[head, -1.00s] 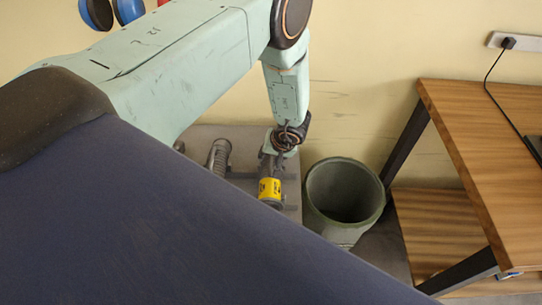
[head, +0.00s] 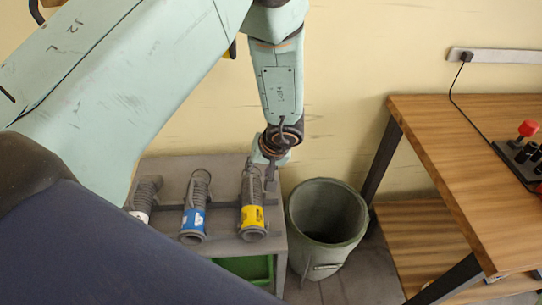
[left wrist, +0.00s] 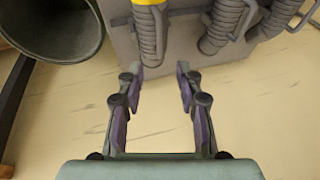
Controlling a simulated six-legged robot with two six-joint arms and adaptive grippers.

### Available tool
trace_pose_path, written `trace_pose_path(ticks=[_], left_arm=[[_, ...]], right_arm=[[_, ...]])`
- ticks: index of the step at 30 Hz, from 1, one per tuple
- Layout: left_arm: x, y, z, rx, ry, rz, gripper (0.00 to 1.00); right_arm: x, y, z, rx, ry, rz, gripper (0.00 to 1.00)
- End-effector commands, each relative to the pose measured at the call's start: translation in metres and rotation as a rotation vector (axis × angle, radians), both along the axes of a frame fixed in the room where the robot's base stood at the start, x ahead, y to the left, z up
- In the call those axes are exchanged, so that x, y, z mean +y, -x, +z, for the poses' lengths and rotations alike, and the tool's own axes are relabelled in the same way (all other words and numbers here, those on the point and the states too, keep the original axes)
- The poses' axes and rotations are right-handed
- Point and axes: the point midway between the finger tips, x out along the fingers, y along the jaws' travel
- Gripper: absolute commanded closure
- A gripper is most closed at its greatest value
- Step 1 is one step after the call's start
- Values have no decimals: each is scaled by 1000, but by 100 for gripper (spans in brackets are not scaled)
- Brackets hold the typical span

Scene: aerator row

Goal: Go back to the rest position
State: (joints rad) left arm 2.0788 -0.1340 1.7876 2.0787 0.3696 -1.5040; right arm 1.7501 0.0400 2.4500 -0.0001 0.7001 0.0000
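My left gripper (head: 270,176) is near the back right edge of the grey stand, beside the top of the yellow-banded aerator (head: 252,214). In the left wrist view (left wrist: 157,76) its fingers are spread with nothing between them, and the yellow-banded aerator (left wrist: 150,30) lies beyond the fingertips. A blue-banded aerator (head: 195,215) and a white-banded aerator (head: 144,200) lie in a row to its left. The white-banded one is partly hidden by my dark body. My right gripper is not in view.
The grey stand (head: 222,163) is against a beige wall. A green bin (head: 327,245) stands just right of it, and a green crate (head: 243,268) is underneath. A wooden desk (head: 480,170) at the right carries a box with a red knob (head: 527,129).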

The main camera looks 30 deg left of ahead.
Motion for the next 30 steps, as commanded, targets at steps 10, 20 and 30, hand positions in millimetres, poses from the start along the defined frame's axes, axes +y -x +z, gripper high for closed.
trace_pose_path(ticks=[10, 20, 30], left_arm=[[1, 0, 1, -31, 4, 81, 64], [32, 19, 1, -107, -117, 106, 64], [45, 62, -40, -117, -148, -44, 64]], right_arm=[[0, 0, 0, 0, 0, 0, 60], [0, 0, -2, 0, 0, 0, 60], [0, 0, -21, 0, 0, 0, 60]])
